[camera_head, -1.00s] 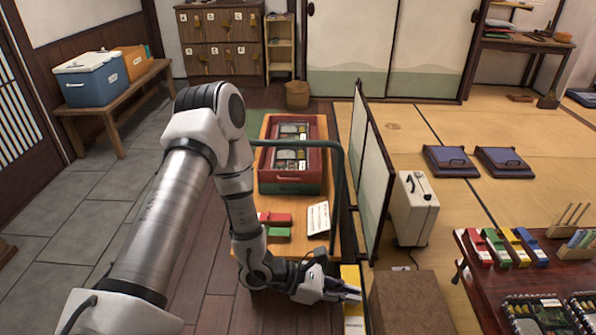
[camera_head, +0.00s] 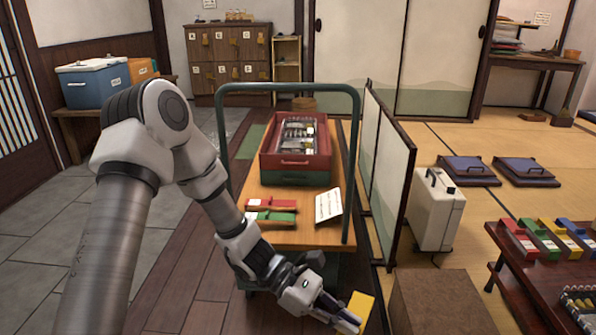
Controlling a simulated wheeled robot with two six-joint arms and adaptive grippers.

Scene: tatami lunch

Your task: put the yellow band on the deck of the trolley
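The yellow band (camera_head: 361,307) is at the bottom centre of the head view, at the fingertips of my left gripper (camera_head: 345,318). The gripper appears shut on it, with the fingers hiding part of the band. Both are in front of the trolley's near edge, at its right side. The trolley has a wood-coloured deck (camera_head: 310,236) and a dark green handle frame (camera_head: 290,87). A red band (camera_head: 272,204) and a green band (camera_head: 270,217) lie on the deck's near left part. My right gripper is out of view.
A red and green box (camera_head: 296,163) stands on the deck's far part, and a white card (camera_head: 328,204) lies near its right edge. A low screen (camera_head: 388,170) stands right of the trolley. A brown box (camera_head: 440,300) is at the bottom right. Bare deck shows in the near middle.

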